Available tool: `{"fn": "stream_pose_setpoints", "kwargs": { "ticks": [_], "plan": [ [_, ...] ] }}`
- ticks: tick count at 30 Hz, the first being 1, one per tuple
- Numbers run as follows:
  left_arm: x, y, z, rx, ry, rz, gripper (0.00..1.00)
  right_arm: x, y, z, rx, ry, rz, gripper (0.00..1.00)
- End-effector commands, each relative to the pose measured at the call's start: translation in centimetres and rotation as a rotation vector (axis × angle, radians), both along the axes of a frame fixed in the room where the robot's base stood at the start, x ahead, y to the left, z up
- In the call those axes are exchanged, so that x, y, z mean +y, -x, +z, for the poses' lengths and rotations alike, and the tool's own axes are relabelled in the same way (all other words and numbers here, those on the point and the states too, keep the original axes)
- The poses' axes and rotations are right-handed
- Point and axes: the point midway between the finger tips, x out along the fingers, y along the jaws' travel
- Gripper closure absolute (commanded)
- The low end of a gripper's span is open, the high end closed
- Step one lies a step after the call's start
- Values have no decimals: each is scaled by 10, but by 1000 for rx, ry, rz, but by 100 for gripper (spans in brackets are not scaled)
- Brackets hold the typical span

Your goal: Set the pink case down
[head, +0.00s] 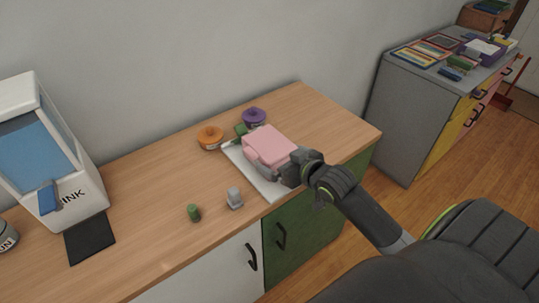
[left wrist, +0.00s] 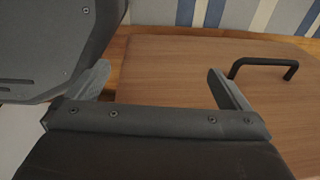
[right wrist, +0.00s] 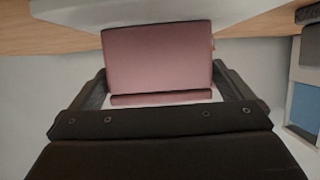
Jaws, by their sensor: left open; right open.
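The pink case (head: 268,146) rests on a white board (head: 272,190) on the wooden counter. In the right wrist view the pink case (right wrist: 158,58) stands between the spread fingers of my right gripper (right wrist: 160,80). In the head view my right gripper (head: 290,170) is at the near right side of the case; whether a finger touches it I cannot tell. My left gripper (left wrist: 162,88) is open and empty, in front of a brown wooden panel with a black handle (left wrist: 264,66). It does not show in the head view.
An orange pot (head: 210,137), a purple pot (head: 254,117) and a green item (head: 241,130) stand behind the board. A green cylinder (head: 194,212) and a grey item (head: 234,198) stand left of it. A white machine (head: 75,185) is far left. The counter's right end is clear.

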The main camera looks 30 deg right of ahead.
Motion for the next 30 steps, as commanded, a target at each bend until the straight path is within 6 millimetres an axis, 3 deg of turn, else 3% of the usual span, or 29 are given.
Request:
{"fn": "stream_pose_setpoints", "kwargs": {
  "ticks": [6,16,24,30],
  "plan": [
    [-1,0,0,0,1,1,0,2,-29,-9,-1,-2,-2,0],
    [-1,-1,0,-1,1,1,0,2,-35,-12,0,0,-1,0],
    [-1,-1,0,-2,1,0,0,2,-35,-12,0,0,-1,33],
    [-1,-1,1,-2,1,1,0,2,-35,-11,-2,1,-1,34]
  ]
}}
